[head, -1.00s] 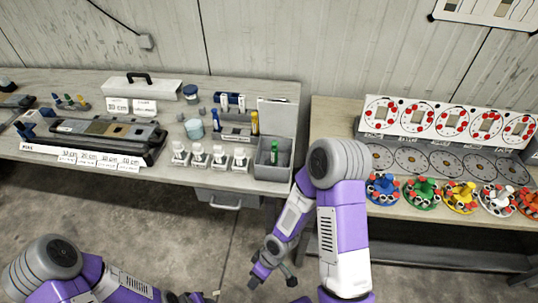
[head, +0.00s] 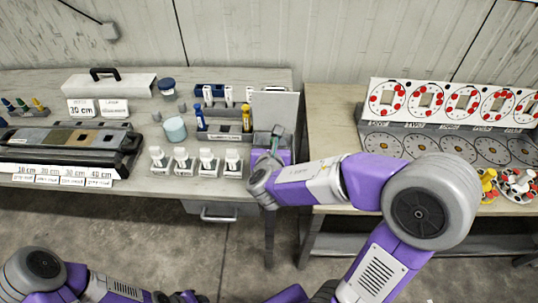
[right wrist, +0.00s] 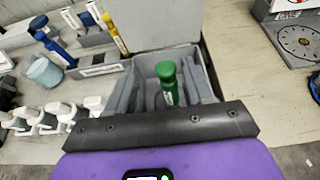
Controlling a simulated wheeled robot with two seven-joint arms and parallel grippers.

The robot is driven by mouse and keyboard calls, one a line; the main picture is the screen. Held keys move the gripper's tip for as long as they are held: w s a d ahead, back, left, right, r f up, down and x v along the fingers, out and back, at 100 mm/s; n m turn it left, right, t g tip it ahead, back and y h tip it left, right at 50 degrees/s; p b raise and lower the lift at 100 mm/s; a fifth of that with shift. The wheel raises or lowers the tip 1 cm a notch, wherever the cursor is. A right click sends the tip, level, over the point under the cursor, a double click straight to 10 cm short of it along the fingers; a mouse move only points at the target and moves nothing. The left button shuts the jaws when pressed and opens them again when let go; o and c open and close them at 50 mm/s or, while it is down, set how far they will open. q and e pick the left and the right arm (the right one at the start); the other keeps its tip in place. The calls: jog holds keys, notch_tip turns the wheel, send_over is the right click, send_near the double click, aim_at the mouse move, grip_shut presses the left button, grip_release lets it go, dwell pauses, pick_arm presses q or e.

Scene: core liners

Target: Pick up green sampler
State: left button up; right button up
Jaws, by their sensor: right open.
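The green sampler (right wrist: 168,84) stands upright in a grey open-topped bin (right wrist: 146,60), seen in the right wrist view. Its round green cap and upper body show; its lower part is hidden behind the dark edge of my gripper. My right gripper (right wrist: 167,92) is open, with its grey fingers to the left and right of the sampler; I cannot tell whether they touch it. In the head view my right gripper (head: 273,145) is at the bin at the bench's right end and mostly covers the sampler. My left gripper (head: 178,297) is partly cut off at the bottom edge.
A teal jar (head: 175,129) stands nearby. A second bench (head: 328,130) with dial panels is at right, beyond a gap.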

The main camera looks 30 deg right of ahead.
jog(key=x, duration=0.2)
jog(key=b+x, duration=0.1)
jog(key=x, duration=0.2)
jog(key=shift+d+f+b, duration=0.3)
jog(key=shift+d+f, duration=0.05)
jog(key=shift+f, duration=0.05)
grip_shut()
